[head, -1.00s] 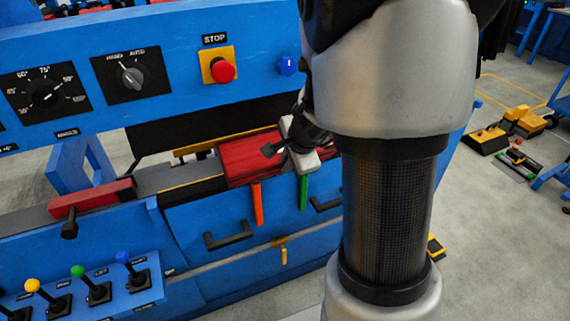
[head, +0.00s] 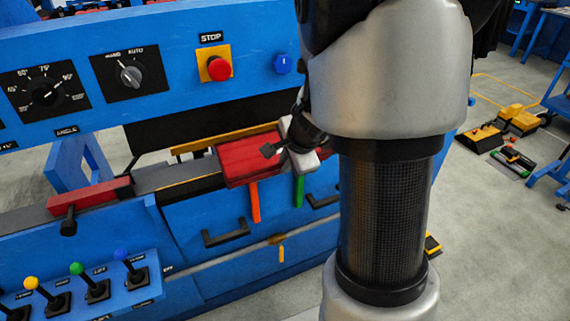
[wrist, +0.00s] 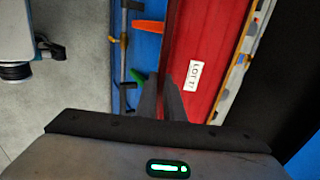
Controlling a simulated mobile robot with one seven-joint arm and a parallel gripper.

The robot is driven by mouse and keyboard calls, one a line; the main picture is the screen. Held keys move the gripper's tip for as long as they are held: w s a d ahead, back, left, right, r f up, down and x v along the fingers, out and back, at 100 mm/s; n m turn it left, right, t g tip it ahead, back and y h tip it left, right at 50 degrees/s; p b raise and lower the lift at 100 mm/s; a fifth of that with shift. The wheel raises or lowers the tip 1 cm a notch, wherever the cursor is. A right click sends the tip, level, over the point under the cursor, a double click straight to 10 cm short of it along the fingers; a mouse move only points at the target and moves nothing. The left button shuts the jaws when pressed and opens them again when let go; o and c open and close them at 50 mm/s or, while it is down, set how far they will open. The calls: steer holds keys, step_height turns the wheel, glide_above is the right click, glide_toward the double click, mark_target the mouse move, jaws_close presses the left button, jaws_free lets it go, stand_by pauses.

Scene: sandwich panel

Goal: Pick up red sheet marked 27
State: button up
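A red sheet (head: 250,158) lies on the blue machine's bed in the head view. It fills the upper middle of the wrist view (wrist: 200,35), with a white label that seems to read "LOT 17"; I cannot make out a 27. My gripper (wrist: 161,82) has its two grey fingers close together at the red sheet's left edge in the wrist view, with a narrow gap between them. I cannot tell whether the edge is between the fingers or they touch it. In the head view my arm hides much of this area.
An orange tab (head: 254,203) and a green tab (head: 299,191) hang at the bed's front edge. A red block (head: 92,195) with a dark knob sits to the left. The control panel with a red stop button (head: 219,69) stands above and behind.

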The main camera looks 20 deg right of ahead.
steer(key=o, duration=0.5)
steer(key=shift+c, duration=0.2)
steer(key=shift+r, duration=0.1)
steer(key=p+v, duration=1.1)
steer(key=v, duration=0.6)
steer(key=shift+s, duration=0.15)
steer(key=shift+a, duration=0.1)
